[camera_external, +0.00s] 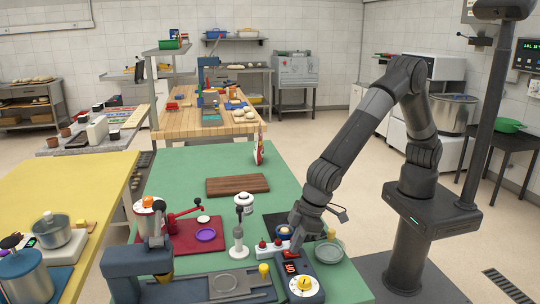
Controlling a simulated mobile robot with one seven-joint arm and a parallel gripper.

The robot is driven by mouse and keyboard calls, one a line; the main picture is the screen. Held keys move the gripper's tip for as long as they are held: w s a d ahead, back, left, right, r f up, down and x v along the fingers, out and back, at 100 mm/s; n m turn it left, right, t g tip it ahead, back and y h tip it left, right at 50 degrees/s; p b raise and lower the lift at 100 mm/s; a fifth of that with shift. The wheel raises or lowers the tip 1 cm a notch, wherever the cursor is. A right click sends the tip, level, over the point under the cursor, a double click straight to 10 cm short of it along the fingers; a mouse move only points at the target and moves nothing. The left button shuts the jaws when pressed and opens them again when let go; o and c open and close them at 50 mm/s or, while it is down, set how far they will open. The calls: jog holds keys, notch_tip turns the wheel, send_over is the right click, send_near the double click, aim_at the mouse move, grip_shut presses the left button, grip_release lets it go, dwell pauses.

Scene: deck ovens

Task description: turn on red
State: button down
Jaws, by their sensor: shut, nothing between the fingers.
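A small white block with red buttons or switches (266,249) sits on the green table, just left of my gripper. Beside it is a dark blue-grey device with a lit red display (291,268) and a yellow knob on a white dial (304,285). My gripper (296,250) is shut and empty. It points down beside the right end of the white block, just above the device's display end. I cannot tell whether it touches either one. The arm hides part of this area, and the switch positions are too small to read.
A grey-green bowl (329,250) stands close to the right of my gripper.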

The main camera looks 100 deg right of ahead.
jog(key=shift+s, duration=0.15)
jog(key=v, duration=1.4)
jog(key=shift+s+f, duration=0.15)
jog(key=shift+s, duration=0.15)
jog(key=shift+w+a+t, duration=0.15)
jog(key=shift+w+t, duration=0.15)
jog(key=shift+w, duration=0.55)
jog(key=x, duration=1.3)
jog(key=shift+w+f, duration=0.15)
jog(key=shift+f, duration=0.2)
